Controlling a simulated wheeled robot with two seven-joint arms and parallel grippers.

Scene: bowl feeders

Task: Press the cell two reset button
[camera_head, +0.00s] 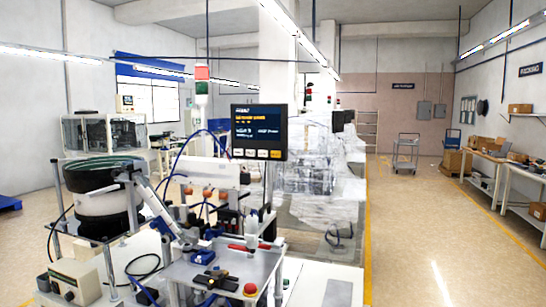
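A dark control panel (258,132) with a lit screen stands above the machine, left of centre. A row of small pale buttons (262,154) runs along its lower edge; their labels are too small to read. I cannot tell which button is the cell two reset. Neither of my grippers shows in the head view.
A bowl feeder (100,190) with a dark green rim stands at the left, above a beige control box (75,283). A signal tower (201,82) rises behind the panel. A trolley (405,152) stands far back. The floor (425,235) at right is clear, before the workbenches (521,168).

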